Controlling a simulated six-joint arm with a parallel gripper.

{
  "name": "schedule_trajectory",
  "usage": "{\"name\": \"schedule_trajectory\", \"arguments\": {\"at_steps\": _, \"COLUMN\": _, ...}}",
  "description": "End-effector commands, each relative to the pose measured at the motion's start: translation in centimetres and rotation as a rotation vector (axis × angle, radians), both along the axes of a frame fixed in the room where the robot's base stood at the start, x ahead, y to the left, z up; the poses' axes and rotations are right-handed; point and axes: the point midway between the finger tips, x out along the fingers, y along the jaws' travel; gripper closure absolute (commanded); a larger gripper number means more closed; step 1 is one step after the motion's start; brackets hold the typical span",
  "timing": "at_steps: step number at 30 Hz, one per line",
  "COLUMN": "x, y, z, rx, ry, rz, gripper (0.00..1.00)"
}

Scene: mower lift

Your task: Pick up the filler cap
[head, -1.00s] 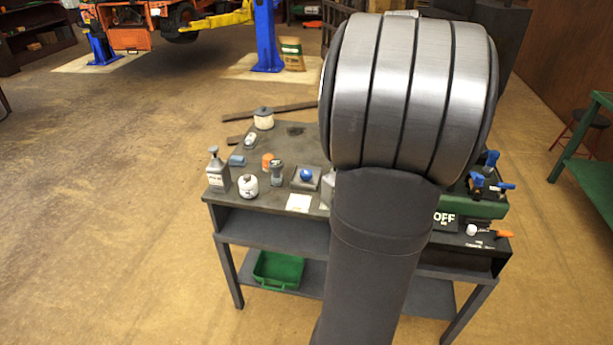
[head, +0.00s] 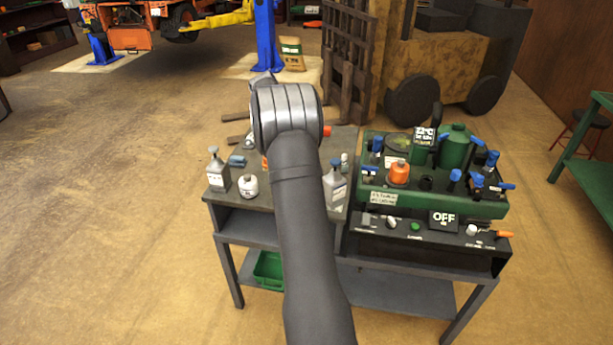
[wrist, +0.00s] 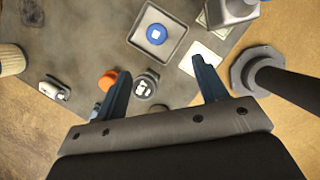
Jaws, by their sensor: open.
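A round blue cap (wrist: 157,33) with a white square on top, which looks like the filler cap, lies in a shallow square grey tray (wrist: 138,38) at the top of the wrist view. My gripper (wrist: 163,62) is open and empty, its two blue-grey fingers spread apart. The cap shows beyond the fingertips, between their lines, and is not touched. In the head view my own arm hides the cap, its tray and the gripper's fingers.
An orange item (wrist: 107,80) and a dark round-topped one (wrist: 146,85) stand by the left finger. A grey bottle (head: 335,185), a pump bottle (head: 218,172) and a white canister (head: 249,186) stand on the bench. A green machine (head: 430,195) fills its right side.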

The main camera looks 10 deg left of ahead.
Motion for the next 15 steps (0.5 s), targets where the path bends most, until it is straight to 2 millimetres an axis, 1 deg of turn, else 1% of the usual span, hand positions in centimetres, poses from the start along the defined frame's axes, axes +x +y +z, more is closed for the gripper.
{"name": "schedule_trajectory", "arguments": {"at_steps": 2, "x": 0.1, "y": 0.6, "z": -0.7, "rx": -0.001, "ry": -0.001, "rz": -0.008, "gripper": 0.34}}
{"name": "schedule_trajectory", "arguments": {"at_steps": 5, "x": 0.4, "y": 0.3, "z": -1.9, "rx": -0.002, "ry": -0.001, "rz": -0.012, "gripper": 0.34}}
{"name": "schedule_trajectory", "arguments": {"at_steps": 15, "x": 2.3, "y": -1.7, "z": -8.6, "rx": -0.002, "ry": -0.001, "rz": -0.011, "gripper": 0.34}}
